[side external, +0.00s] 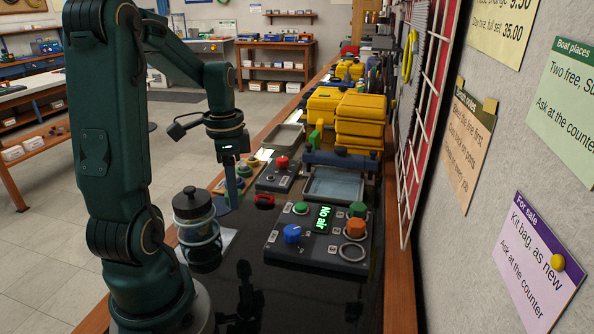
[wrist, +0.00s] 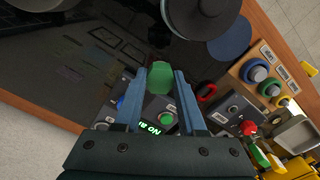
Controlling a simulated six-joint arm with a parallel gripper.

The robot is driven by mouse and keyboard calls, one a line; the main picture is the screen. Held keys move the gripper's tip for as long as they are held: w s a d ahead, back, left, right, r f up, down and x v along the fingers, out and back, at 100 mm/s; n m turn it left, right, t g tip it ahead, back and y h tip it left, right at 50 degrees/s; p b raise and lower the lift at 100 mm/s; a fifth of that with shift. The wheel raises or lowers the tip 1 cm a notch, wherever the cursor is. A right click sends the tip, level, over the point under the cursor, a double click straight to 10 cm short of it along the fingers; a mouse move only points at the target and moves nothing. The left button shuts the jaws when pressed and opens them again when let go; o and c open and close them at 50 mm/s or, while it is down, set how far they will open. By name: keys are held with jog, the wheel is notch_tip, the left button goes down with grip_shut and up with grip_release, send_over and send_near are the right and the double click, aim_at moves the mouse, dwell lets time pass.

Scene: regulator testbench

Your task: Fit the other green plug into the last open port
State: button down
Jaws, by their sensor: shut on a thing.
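My gripper (wrist: 160,82) is shut on a green plug (wrist: 160,78), held between the blue fingertips in the wrist view. In the side view my gripper (side external: 231,188) points down, above the bench left of the dark test panel (side external: 318,247); the held plug is hard to make out there. The panel carries a blue knob (side external: 292,233), a green button or plug (side external: 301,208), a "No air" display (side external: 324,218), a green plug (side external: 357,209) and an orange plug (side external: 355,229). A ringed port (side external: 352,252) at its front right looks open. In the wrist view the panel is partly hidden behind the fingers.
A black-lidded jar (side external: 193,205) stands left of the panel. A red carabiner (side external: 264,201), a red-button box (side external: 280,167) and a grey tray (side external: 335,185) lie behind it. Yellow cases (side external: 360,120) stack farther back. The dark bench front is mostly clear.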

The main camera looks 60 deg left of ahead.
jog(key=shift+r, duration=0.75)
jog(key=w+d+r, duration=0.1)
jog(key=w+d, duration=0.4)
jog(key=w, duration=0.7)
jog(key=w+d+f+m, duration=0.1)
jog(key=d, duration=0.3)
jog(key=w+d+m, duration=0.1)
jog(key=w+d, duration=0.1)
jog(key=d, duration=0.2)
jog(key=w+d+f+m, duration=0.1)
jog(key=d, duration=0.3)
jog(key=shift+w+f, duration=0.2)
jog(key=shift+f, duration=0.1)
jog(key=shift+d+f, duration=0.25)
jog(key=shift+f, duration=2.2)
jog(key=shift+f, duration=0.5)
